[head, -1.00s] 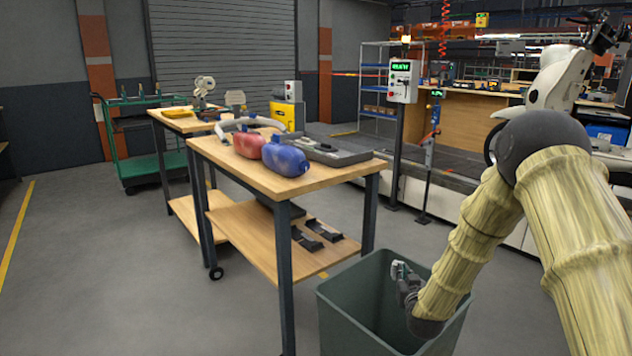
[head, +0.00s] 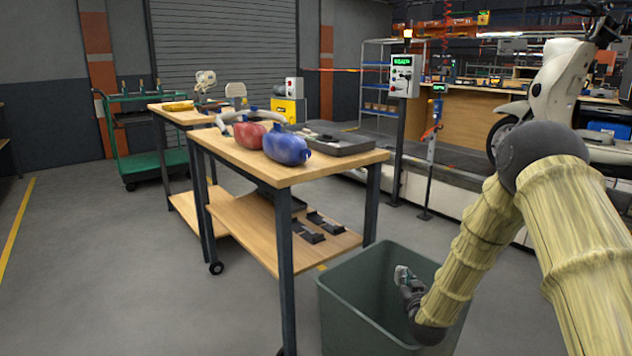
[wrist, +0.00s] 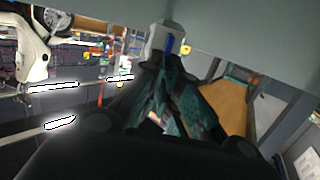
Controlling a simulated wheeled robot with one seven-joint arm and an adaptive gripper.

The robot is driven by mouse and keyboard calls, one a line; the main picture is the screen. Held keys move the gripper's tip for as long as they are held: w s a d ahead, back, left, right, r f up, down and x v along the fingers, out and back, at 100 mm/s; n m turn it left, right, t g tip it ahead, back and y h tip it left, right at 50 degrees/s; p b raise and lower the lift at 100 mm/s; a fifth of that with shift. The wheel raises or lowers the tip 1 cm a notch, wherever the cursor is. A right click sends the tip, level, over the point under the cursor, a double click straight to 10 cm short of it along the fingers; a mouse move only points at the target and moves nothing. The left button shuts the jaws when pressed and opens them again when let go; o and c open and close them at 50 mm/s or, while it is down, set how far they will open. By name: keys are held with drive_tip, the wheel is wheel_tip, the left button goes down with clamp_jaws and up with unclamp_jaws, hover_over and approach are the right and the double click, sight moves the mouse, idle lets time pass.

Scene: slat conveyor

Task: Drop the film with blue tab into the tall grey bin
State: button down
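The tall grey bin (head: 350,315) stands open on the floor, right of the near table. My gripper (head: 404,277) is at the bin's mouth, pointing inward below the far rim in the head view. In the wrist view my gripper's dark teal fingers (wrist: 170,75) come together on a small pale piece with a blue stripe, which looks like the film with blue tab (wrist: 165,40). Only a small part of the film shows; the fingers hide the rest. The bin's grey wall (wrist: 250,30) crosses the top of the wrist view.
A wooden table (head: 230,155) left of the bin holds a red tank (head: 248,134), a blue tank (head: 287,147) and a black tray (head: 338,143). Its lower shelf carries black parts (head: 308,232). A white scooter (head: 550,85) is on the conveyor behind.

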drive_tip(key=c, duration=1.6)
unclamp_jaws()
drive_tip(key=shift+o, duration=0.2)
wheel_tip(320, 180, up, 10)
